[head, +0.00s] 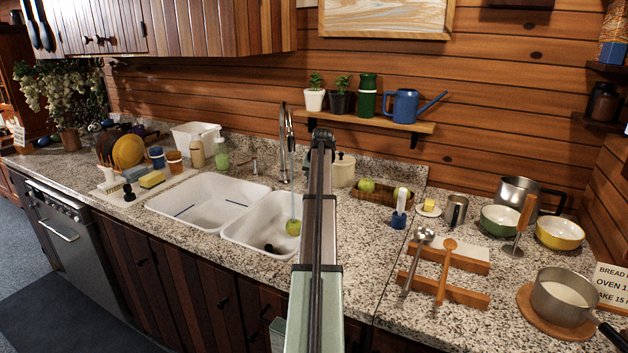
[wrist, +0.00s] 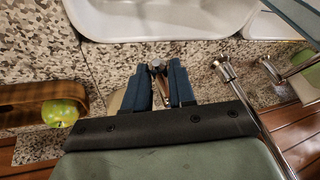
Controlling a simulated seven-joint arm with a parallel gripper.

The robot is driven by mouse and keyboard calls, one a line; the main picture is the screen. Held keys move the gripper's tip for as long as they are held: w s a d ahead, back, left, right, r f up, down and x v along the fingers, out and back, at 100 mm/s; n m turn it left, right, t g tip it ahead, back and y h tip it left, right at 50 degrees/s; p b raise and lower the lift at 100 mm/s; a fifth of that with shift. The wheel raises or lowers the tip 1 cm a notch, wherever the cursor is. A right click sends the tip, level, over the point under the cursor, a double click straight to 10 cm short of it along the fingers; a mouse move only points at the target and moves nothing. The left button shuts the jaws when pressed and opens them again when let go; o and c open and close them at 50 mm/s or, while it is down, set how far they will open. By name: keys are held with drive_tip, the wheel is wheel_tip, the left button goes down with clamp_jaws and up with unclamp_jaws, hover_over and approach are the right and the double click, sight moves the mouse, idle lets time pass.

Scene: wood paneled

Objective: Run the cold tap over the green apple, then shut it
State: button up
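A green apple (head: 293,228) sits in the right sink basin (head: 262,250). A thin pale stream of water (head: 293,206) falls onto it from the tall chrome tap (head: 284,140). My gripper (wrist: 159,66) is at the back of the sink, beside the tap's chrome pipe (wrist: 230,80). Its two blue fingers are apart, with a small metal tap handle (wrist: 157,64) between them. I cannot tell whether the fingers touch it. In the head view my arm hides the gripper and this handle. The apple in the basin is out of the wrist view.
Another green apple (head: 367,185) lies in a wooden tray (head: 384,198) right of my arm; it also shows in the wrist view (wrist: 60,112). A cream lidded pot (head: 343,170) stands close behind my arm. A shelf (head: 375,124) with plants and a blue watering can hangs above.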

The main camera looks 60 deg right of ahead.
clamp_jaws()
drive_tip(key=shift+w, duration=0.1)
drive_tip(key=shift+w+a+m+g+h, duration=0.25)
drive_tip(key=shift+w+m, duration=0.35)
drive_tip(key=shift+m, duration=0.15)
drive_tip(key=shift+w+a+m+g+h, duration=0.15)
drive_tip(key=shift+w+m+g, duration=0.1)
drive_tip(key=shift+w+m, duration=0.45)
drive_tip(key=shift+s, duration=0.1)
drive_tip(key=shift+o, duration=1.8)
unclamp_jaws()
drive_tip(key=shift+r, duration=0.1)
